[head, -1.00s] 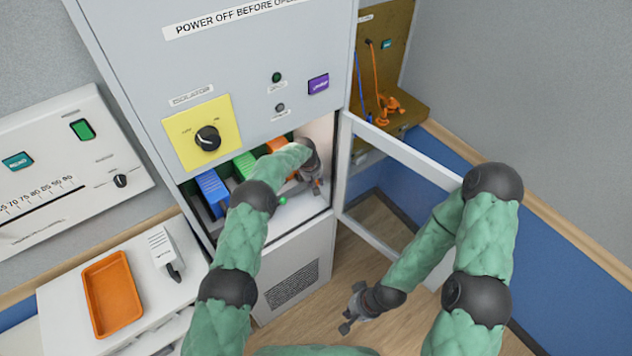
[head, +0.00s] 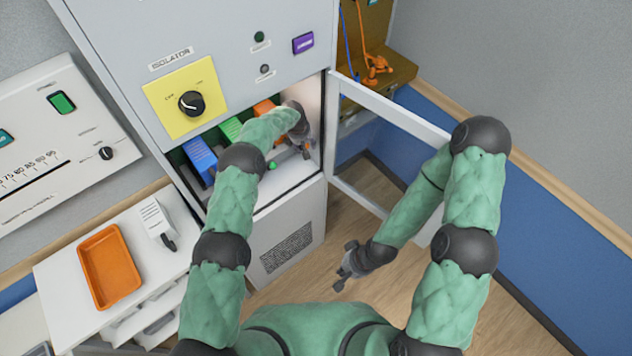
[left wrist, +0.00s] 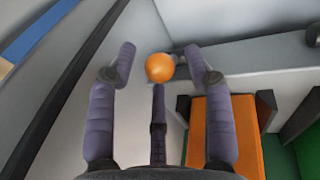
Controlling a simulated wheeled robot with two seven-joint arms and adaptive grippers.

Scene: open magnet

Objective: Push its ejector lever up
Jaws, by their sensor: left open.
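In the left wrist view, an orange ball knob (left wrist: 160,67) sits between the fingers of my left gripper (left wrist: 161,62). The fingers are open, with a gap on each side of the knob. An orange module (left wrist: 232,135) stands right of it; in the head view this module (head: 264,107) is partly covered by my left arm. My left gripper (head: 303,146) is inside the cabinet bay at its right end. The lever's shaft is mostly hidden. My right gripper (head: 344,268) hangs open and empty over the floor.
A blue module (head: 199,157) and a green module (head: 231,128) share the bay. A green knob (head: 272,165) lies close under my left arm. The open cabinet door (head: 390,108) stands right of the bay. An orange tray (head: 109,267) rests on the left counter.

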